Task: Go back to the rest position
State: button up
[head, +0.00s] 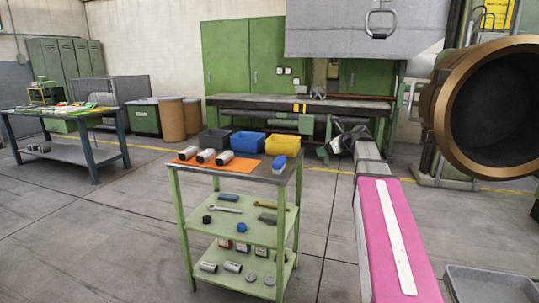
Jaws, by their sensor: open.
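My gripper (330,151) is the dark end of my outstretched arm, right of the cart's top in the head view. It is small and partly hidden by the wrist. Its jaws look open and I see nothing held in them. The green cart (205,236) stands in front of me, left of my arm. My gripper appears beside and beyond the cart's right back corner, apart from the things on top.
The cart bears an orange mat (240,166) with several white cylinders, grey (215,140), yellow (248,142) and blue (282,145) bins. A workbench (70,153) stands left. A large bronze-rimmed cylinder (448,105) and grey tray (480,272) are right. Left floor is clear.

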jog(key=s+a+f+n+g+h, duration=0.25)
jog(key=s+f+n, duration=0.4)
jog(key=f, duration=0.55)
jog(key=s+a+f+n+g+h, duration=0.1)
jog(key=s+a+f+n+g, duration=0.2)
jog(key=s+f+n, duration=0.65)
jog(key=s+f+n+g+h, duration=0.3)
jog(key=s+f+n+h, duration=0.2)
jog(key=s+f+n, duration=0.4)
jog(key=s+f, duration=0.3)
jog(key=f, duration=0.3)
jog(key=shift+s+f, duration=0.25)
jog(key=shift+f, duration=0.15)
jog(key=shift+g, duration=0.25)
